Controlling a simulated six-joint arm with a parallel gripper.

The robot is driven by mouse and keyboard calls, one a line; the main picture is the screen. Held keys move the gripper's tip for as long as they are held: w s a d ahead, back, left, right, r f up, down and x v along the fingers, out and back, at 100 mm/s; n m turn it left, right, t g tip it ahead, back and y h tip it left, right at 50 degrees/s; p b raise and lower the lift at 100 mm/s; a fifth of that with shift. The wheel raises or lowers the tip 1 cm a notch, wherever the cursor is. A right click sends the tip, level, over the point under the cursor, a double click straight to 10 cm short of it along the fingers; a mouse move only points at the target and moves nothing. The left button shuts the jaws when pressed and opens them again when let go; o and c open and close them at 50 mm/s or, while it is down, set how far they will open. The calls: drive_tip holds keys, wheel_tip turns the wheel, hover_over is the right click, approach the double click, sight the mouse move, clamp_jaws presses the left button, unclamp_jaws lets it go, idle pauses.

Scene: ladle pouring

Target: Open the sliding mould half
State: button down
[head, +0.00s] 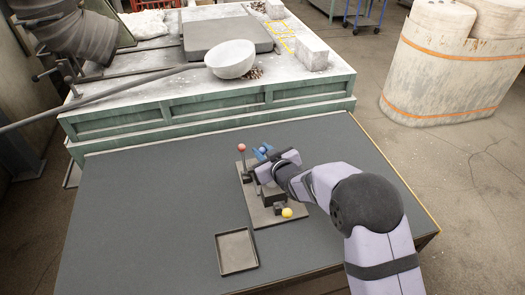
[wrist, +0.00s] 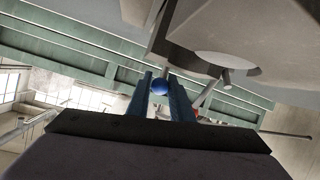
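The mould stands on a flat base plate (head: 262,217) on the dark table. Its dark block (head: 272,194) is partly hidden under my arm, and I cannot tell whether the sliding half is apart from the other. A red knob (head: 241,147) tops an upright rod at the far left of the plate. A yellow knob (head: 287,212) is at the near right. My gripper (head: 262,151) is at the far end of the mould. Its blue fingers (wrist: 160,90) lie close on both sides of a blue knob (wrist: 160,87), seemingly touching it.
An empty shallow tray (head: 220,255) lies on the dark table (head: 150,210), left of and nearer than the mould. The table's left side is clear. Behind stands a green bench (head: 200,112) with a ladle bowl (head: 230,58) and its long handle.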

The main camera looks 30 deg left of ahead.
drive_tip(key=shift+w+a+f+b, duration=0.15)
drive_tip(key=shift+w+a+b, duration=0.6)
drive_tip(key=shift+w+a, duration=0.6)
drive_tip(key=shift+a, duration=0.05)
drive_tip(key=shift+r, duration=0.35)
drive_tip(key=c, duration=1.7)
unclamp_jaws()
drive_tip(key=shift+w, duration=0.1)
drive_tip(key=shift+o, duration=0.6)
drive_tip(key=shift+a+f, duration=0.15)
drive_tip(key=shift+f, duration=0.05)
drive_tip(key=shift+d, duration=0.25)
drive_tip(key=shift+b+v, duration=1.6)
drive_tip(key=shift+v, duration=1.9)
